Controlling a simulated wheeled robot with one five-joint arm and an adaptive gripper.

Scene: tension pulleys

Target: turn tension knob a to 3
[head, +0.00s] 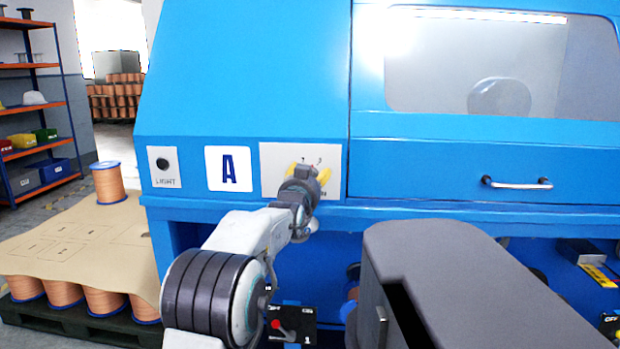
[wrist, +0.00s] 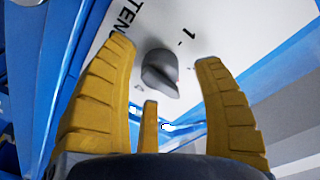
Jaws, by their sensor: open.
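The tension knob (wrist: 160,74) is a dark grey knob on a white plate in the wrist view. The plate bears partly visible lettering "TEN" and a "1". In the head view the pale plate (head: 272,158) is right of the blue "A" sign (head: 229,168), with small digits along its top; my gripper hides the knob there. My gripper (head: 308,174) is in front of the plate, its yellow fingers apart. In the wrist view my open gripper (wrist: 165,52) has a finger on each side of the knob in the picture, with visible gaps. Contact does not show.
A round black button marked "LIGHT" (head: 163,164) is left of the sign. A drawer handle (head: 516,183) sticks out at right. A red-tipped switch (head: 277,324) is low on the blue machine (head: 240,70). A pallet (head: 75,313) with copper spools stands at left.

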